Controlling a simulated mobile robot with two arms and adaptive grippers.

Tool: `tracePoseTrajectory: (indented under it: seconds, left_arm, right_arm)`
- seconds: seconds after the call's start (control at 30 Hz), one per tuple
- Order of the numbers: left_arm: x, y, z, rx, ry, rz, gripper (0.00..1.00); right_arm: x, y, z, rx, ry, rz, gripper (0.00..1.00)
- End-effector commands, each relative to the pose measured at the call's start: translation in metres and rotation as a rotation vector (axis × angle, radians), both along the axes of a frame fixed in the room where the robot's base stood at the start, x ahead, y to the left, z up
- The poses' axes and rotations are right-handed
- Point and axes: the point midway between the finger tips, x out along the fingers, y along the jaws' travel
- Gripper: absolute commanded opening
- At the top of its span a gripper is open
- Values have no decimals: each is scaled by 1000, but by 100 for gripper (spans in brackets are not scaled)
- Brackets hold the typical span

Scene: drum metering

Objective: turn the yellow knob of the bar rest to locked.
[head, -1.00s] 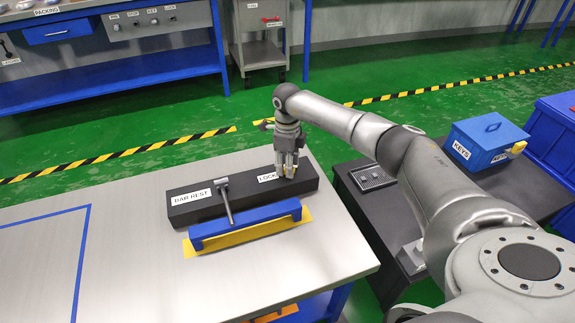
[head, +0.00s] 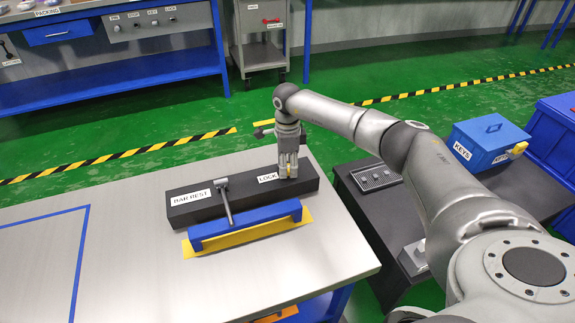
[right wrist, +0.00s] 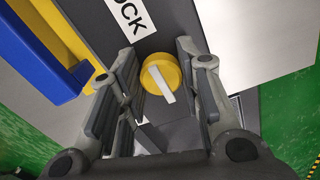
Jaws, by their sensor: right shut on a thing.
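The bar rest (head: 240,200) is a long black block on the bench, with a BAR REST label at its left and a LOCK label near its right end. Its yellow knob (right wrist: 153,72) is round with a white pointer bar, close beside the LOCK label in the right wrist view. In that view the pointer slants, from upper left to lower right. My right gripper (head: 288,172) points down over the right end of the block, shut on the yellow knob, and its fingers mostly hide the knob in the head view. My left gripper is not in view.
A grey metal rod (head: 228,203) with a crosspiece leans over the block, left of my right gripper. A blue bar (head: 245,227) stands over a yellow plate in front. A blue KEYS box (head: 487,140) is at the right. The bench's front middle is clear.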

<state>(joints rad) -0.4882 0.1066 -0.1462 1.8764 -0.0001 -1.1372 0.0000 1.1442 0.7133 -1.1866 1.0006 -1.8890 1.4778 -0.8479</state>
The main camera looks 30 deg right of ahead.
Motion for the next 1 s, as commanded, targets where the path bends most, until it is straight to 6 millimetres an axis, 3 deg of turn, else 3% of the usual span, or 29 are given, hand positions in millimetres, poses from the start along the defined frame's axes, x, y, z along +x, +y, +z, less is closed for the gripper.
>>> tracePoseTrajectory:
  seconds: [0.2,0.23,0.4,0.77,1.0]
  left_arm:
    - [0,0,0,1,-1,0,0]
    - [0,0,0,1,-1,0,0]
    - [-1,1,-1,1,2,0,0]
    - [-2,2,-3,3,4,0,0]
    - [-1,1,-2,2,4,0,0]
  right_arm:
    - [1,-1,1,-1,-3,1,9]
    - [1,-1,1,-1,-3,1,34]
    - [0,0,1,-1,-2,0,54]
    - [0,0,4,0,-1,-1,54]
    - [2,0,44,0,-6,1,54]
